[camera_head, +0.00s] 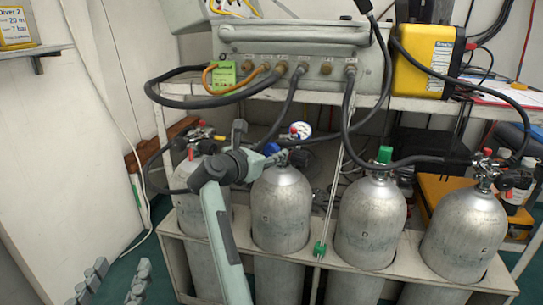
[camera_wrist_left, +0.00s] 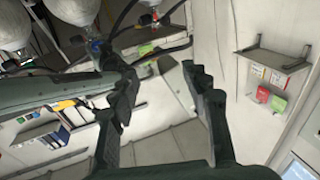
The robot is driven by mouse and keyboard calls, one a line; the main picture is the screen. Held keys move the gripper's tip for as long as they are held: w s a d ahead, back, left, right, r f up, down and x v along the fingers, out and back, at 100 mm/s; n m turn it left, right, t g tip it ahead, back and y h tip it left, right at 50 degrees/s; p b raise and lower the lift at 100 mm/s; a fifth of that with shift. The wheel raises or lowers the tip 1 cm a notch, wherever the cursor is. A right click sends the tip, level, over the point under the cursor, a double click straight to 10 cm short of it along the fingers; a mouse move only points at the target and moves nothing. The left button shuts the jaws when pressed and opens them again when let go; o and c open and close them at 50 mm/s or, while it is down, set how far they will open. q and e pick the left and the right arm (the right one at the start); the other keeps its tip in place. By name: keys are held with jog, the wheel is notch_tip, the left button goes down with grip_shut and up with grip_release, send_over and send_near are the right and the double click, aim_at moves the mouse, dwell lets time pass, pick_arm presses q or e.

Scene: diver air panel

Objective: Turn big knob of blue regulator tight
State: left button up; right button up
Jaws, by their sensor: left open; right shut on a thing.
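The blue regulator (camera_head: 271,149) sits at the valve of the second cylinder from the left (camera_head: 281,210). A white-faced gauge (camera_head: 300,130) is beside it. My right gripper (camera_head: 263,152) comes up from below, in front of the cylinders. It is shut at the regulator's left side and hides most of its big knob. My left gripper (camera_head: 115,277) is low at the left, open and empty, well apart from the regulator. In the left wrist view its two fingers (camera_wrist_left: 152,68) stand apart with nothing between them.
Several grey cylinders (camera_head: 370,220) stand in a white rack (camera_head: 400,270). Black hoses (camera_head: 345,120) loop down from the air panel (camera_head: 300,65) above. A yellow case (camera_head: 425,62) stands on the shelf at right. The floor at left is clear.

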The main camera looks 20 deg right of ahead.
jog(key=shift+d+m+b, duration=0.15)
jog(key=shift+m+b, duration=0.95)
jog(key=shift+b, duration=0.05)
jog(key=o, duration=1)
jog(key=shift+s+r, duration=0.1)
pick_arm(q)
notch_tip(320, 180, up, 8)
jog(key=s+t+h, duration=0.2)
jog(key=t, duration=0.3)
jog(key=shift+s+d+r, duration=0.25)
jog(key=shift+s+d, duration=0.1)
jog(key=shift+d, duration=0.1)
pick_arm(e)
jog(key=shift+o, duration=0.2)
